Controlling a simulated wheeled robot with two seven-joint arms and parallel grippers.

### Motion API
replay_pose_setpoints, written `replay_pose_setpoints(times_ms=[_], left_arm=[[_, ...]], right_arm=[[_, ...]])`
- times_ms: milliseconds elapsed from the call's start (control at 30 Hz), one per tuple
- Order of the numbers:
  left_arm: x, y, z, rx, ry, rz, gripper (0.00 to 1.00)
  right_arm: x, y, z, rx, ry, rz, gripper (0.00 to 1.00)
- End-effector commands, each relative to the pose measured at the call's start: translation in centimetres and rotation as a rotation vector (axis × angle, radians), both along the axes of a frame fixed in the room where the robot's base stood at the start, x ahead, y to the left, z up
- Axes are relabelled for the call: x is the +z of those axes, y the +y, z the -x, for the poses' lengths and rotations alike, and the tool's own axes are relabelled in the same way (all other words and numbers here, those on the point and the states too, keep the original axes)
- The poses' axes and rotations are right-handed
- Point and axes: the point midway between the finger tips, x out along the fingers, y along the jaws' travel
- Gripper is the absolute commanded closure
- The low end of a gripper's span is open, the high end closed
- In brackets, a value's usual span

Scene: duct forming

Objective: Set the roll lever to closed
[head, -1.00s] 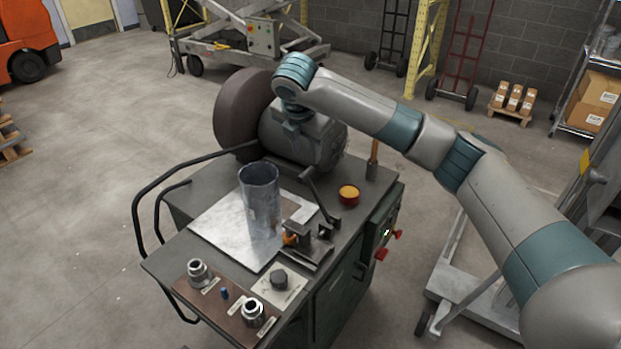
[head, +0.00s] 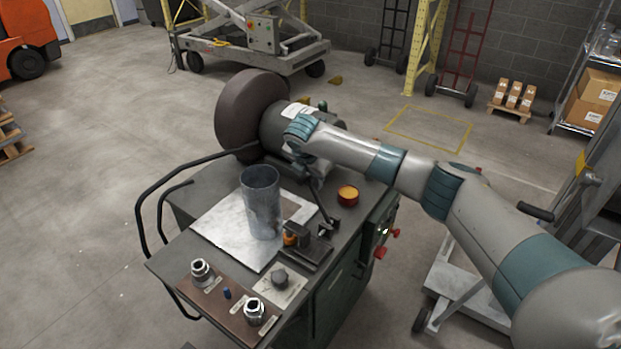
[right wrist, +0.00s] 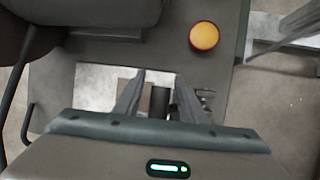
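A dark lever (head: 325,211), which looks like the roll lever, slants up from the back right of the machine top. Its upper end is hidden under my right arm in the head view. My right gripper comes down over that end, its fingers mostly hidden by the wrist there. In the right wrist view my right gripper (right wrist: 160,78) is open, with two spread fingers. A dark cylindrical part (right wrist: 159,102) shows between the fingers; I cannot tell whether they touch it. My left gripper is not in view.
A grey metal cylinder (head: 262,203) stands upright on a metal sheet (head: 217,222) left of the lever. An orange button (head: 348,194) sits right of it. Red handles (head: 380,252) stick out from the machine's right side. A large brown disc (head: 240,110) stands behind.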

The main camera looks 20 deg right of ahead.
Motion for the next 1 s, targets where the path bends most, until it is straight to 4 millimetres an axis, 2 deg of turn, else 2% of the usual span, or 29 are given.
replay_pose_setpoints(times_ms=[200, 467, 600, 633, 1000], left_arm=[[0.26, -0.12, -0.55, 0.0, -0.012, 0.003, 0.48], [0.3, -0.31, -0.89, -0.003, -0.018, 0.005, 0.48], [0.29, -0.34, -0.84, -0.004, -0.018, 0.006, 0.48], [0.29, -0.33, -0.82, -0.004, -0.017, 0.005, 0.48], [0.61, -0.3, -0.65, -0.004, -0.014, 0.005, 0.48]], right_arm=[[-0.96, -0.17, -0.37, 0.0, 0.0, 0.0, 0.63], [-1.01, -0.18, -0.39, 0.0, 0.0, 0.0, 0.63], [-1.0, -0.19, -0.39, 0.0, 0.0, 0.0, 0.96], [-1.0, -0.19, -0.39, 0.0, 0.0, 0.0, 1.0], [-0.83, -0.27, -0.36, 0.0, -0.018, -0.012, 1.0]])
